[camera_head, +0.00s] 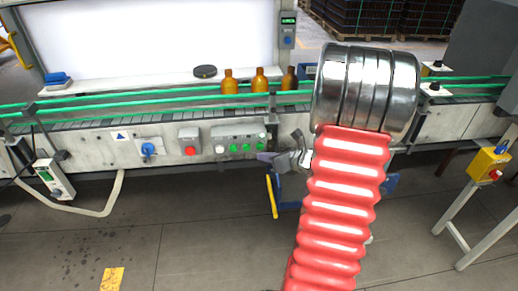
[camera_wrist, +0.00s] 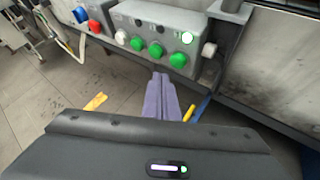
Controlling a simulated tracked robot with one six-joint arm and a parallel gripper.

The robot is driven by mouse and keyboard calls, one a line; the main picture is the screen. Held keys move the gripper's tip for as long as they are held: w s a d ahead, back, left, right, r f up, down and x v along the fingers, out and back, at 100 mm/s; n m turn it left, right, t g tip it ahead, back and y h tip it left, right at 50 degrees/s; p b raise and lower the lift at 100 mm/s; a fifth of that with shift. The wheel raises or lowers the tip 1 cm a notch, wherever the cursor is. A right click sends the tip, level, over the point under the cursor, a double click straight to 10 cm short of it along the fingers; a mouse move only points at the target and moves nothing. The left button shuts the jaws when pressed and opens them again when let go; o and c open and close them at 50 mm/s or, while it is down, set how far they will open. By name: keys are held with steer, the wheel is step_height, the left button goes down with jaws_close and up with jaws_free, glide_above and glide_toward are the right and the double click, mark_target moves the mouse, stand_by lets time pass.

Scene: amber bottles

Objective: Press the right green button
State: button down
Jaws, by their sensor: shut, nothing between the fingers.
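The right green button (camera_wrist: 178,60) is the rightmost of three green buttons on a grey control box (camera_wrist: 150,17). In the head view the right green button (camera_head: 259,146) shows at the box's lower right. My gripper (camera_wrist: 160,76) has purple fingers, shut together and empty. In the wrist view its tips appear just below and left of the right green button, under the middle one (camera_wrist: 155,49). In the head view my gripper (camera_head: 262,156) appears just below the right button. Contact cannot be made out.
A white button (camera_wrist: 121,37) and a red button (camera_wrist: 95,26) sit left of the green ones. Amber bottles (camera_head: 260,80) stand on the conveyor (camera_head: 120,112) above. A yellow box (camera_head: 488,165) stands far right.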

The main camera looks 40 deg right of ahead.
steer(key=s+a, duration=0.2)
steer(key=s, duration=0.1)
stand_by(0.4)
stand_by(0.8)
steer(key=s+a+r+n+g+y, duration=0.15)
steer(key=s+a+n+g, duration=0.3)
steer(key=a+n, duration=0.55)
steer(key=s+a+n+g+y, duration=0.2)
steer(key=s+a+n+g, duration=0.25)
steer(key=a+n, duration=0.6)
steer(key=s+a+r+n+t+h, duration=0.1)
steer(key=s+a+r+n+h, duration=0.1)
steer(key=a+r+n, duration=0.3)
steer(key=s+a+r+n+t+h, duration=0.1)
steer(key=s+a+r+n+h, duration=0.1)
steer(key=a+r+n, duration=0.4)
step_height(320, 180, up, 3)
steer(key=s+n, duration=0.1)
steer(key=n, duration=0.5)
steer(key=shift+r, duration=0.15)
